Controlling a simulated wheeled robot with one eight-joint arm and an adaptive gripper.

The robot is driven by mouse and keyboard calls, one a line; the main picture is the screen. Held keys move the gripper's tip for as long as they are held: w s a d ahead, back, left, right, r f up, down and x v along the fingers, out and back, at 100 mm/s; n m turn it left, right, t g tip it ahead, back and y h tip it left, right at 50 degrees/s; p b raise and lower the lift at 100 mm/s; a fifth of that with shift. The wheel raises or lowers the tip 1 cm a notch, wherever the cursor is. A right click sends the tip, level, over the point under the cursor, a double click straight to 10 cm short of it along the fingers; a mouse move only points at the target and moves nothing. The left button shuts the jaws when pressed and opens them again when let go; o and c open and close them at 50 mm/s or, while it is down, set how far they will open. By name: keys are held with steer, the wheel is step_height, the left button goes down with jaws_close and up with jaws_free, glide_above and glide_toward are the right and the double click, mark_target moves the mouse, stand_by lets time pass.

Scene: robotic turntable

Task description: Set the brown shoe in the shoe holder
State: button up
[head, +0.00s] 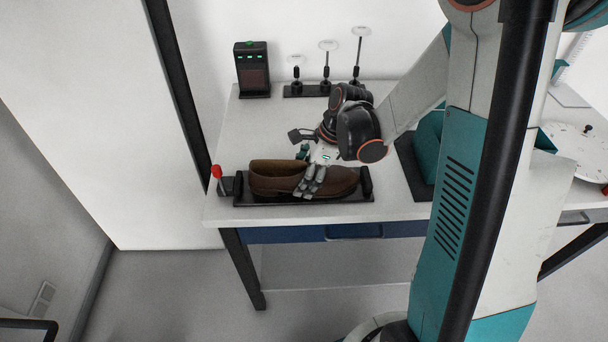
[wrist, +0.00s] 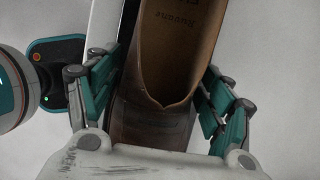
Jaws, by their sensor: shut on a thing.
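The brown shoe (head: 277,176) is at the black shoe holder (head: 243,200) on the front left of the white table, its opening to the left and its toe to the right. It lies between the holder's ends; whether its sole touches the base cannot be told. My gripper (head: 311,184) is shut on the shoe's middle from above. In the wrist view the shoe (wrist: 165,75) fills the space between my gripper's teal fingers (wrist: 158,100), with the tan inside and the brown upper showing. The far side of the shoe is hidden.
A red-tipped lever (head: 217,172) stands left of the holder. A black box with green lights (head: 252,70) and a rack with several clear-topped stands (head: 310,90) are at the back. A teal object (head: 430,145) on a dark base is to the right, before a white dial (head: 575,140).

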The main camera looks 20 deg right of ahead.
steer(key=o, duration=1.4)
steer(key=v, duration=1.2)
